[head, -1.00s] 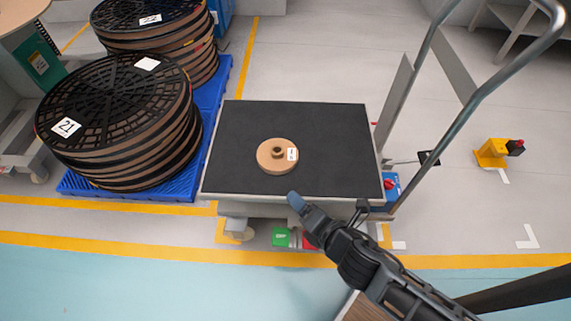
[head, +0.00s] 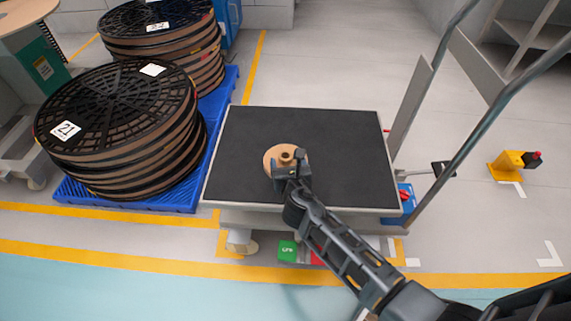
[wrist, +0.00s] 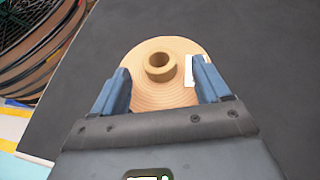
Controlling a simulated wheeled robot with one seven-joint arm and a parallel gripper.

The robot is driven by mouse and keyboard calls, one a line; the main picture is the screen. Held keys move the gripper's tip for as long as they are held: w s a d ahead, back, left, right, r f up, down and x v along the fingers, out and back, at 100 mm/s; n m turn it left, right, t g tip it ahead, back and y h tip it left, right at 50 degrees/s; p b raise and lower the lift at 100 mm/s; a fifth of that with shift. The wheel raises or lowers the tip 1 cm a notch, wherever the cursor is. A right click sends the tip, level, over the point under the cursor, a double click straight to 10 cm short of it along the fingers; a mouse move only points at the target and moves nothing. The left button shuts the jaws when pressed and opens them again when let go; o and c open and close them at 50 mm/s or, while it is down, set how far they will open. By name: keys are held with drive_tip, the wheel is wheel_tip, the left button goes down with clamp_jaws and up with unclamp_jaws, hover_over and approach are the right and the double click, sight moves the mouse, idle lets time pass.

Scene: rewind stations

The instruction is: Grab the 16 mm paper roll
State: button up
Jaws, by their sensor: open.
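The paper roll (head: 273,160) is a flat tan disc with a raised hollow core, lying on the dark top of the cart (head: 240,140). In the head view my gripper partly covers it. In the wrist view the roll (wrist: 150,92) shows its core near the top middle and a white label at its right. My gripper (wrist: 160,80) is open, its two blue fingers on either side of the core, above the roll's face. It also shows over the roll in the head view (head: 289,160). Nothing is between the fingers except the view of the roll; I cannot tell the height gap.
Large black-flanged reels (head: 115,115) are stacked on a blue pallet (head: 212,150) left of the cart. The cart's metal handle (head: 480,125) rises at the right. The cart top around the roll is clear.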

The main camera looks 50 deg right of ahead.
sight(286, 160)
drive_tip(key=shift+x, duration=1.2)
drive_tip(key=shift+c, duration=0.4)
drive_tip(key=c, duration=1.2)
